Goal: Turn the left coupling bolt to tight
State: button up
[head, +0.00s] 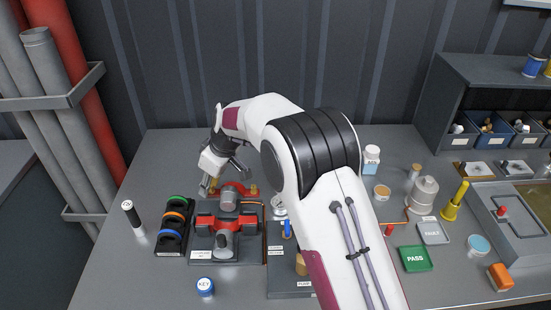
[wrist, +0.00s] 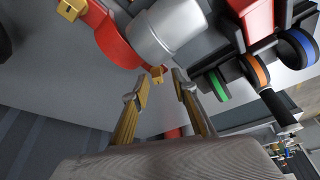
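The pump's red coupling (head: 232,188) carries a gold bolt at each end. The left coupling bolt (head: 214,184) is partly covered by my gripper (head: 206,188) in the head view. In the wrist view the left bolt (wrist: 157,73) shows between and just beyond the fingertips of my gripper (wrist: 158,87), which is open with a gap on both sides. The right coupling bolt (head: 254,190) also shows in the wrist view (wrist: 70,9), at the top left. The grey cylinder (wrist: 165,30) lies within the red coupling. I cannot tell the bolt's tightness.
A rack of green, orange and blue rings (head: 174,222) stands left of the pump base. My arm hides part of the bench. A green PASS tray (head: 415,259) lies to the right.

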jog(key=shift+r+n, duration=0.1)
jog(key=shift+n, duration=0.6)
jog(key=v, duration=0.7)
jog(key=shift+w+d+r, duration=0.15)
jog(key=shift+r, duration=0.05)
jog(key=s+d+r+n+t+h, duration=0.2)
jog(key=s+d+r+n, duration=0.6)
jog(key=s+d+r, duration=0.4)
jog(key=shift+d+r+h, duration=0.3)
jog(key=shift+d+h, duration=0.6)
jog(key=shift+d, duration=0.75)
